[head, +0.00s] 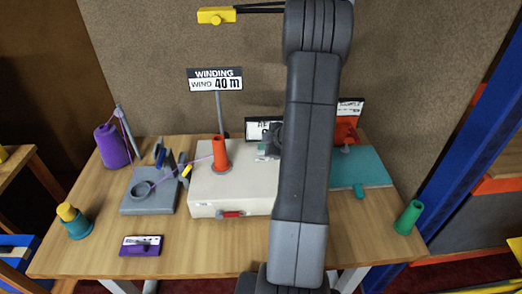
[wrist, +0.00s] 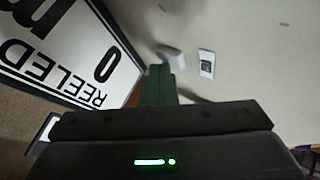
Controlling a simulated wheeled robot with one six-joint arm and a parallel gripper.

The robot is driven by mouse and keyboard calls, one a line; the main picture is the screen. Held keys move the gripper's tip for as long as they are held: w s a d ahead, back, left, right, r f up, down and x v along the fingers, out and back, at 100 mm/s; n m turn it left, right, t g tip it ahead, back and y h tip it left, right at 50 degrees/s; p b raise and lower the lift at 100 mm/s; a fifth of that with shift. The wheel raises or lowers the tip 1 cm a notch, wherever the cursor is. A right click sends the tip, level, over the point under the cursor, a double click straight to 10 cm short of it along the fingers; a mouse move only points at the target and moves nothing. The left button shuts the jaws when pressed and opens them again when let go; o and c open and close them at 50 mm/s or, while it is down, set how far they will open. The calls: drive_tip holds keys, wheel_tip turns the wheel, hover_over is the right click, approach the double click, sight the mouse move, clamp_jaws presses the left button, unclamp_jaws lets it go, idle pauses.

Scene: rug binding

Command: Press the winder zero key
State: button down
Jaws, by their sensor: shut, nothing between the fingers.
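The winder is a white box (head: 205,195) on the table, with an orange cone (head: 221,154) on top and a red part (head: 232,214) on its front. My gripper (wrist: 160,70) is shut and empty, its green fingers pointing over the white top. A small pale raised piece (wrist: 170,54), perhaps the zero key, lies just past the fingertips; I cannot tell whether they touch. A small label with a dark square (wrist: 206,64) is right of it. A sign reading REELED 0 (wrist: 70,50) stands left of the fingers. In the head view, my arm hides the winder's right part.
A WINDING, WIND 40 m sign (head: 216,80) stands behind the winder. A purple yarn cone (head: 111,147) and grey stand (head: 135,202) are left; a thread runs to the orange cone. A teal plate (head: 372,174) and green cone (head: 408,217) are right.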

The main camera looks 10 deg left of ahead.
drive_tip(key=shift+r+p, duration=0.85)
drive_tip(key=shift+p, duration=0.05)
drive_tip(key=shift+r, duration=0.1)
wheel_tip(320, 180, up, 5)
drive_tip(key=p, duration=0.5)
drive_tip(key=shift+s+d, duration=0.1)
idle(0.4)
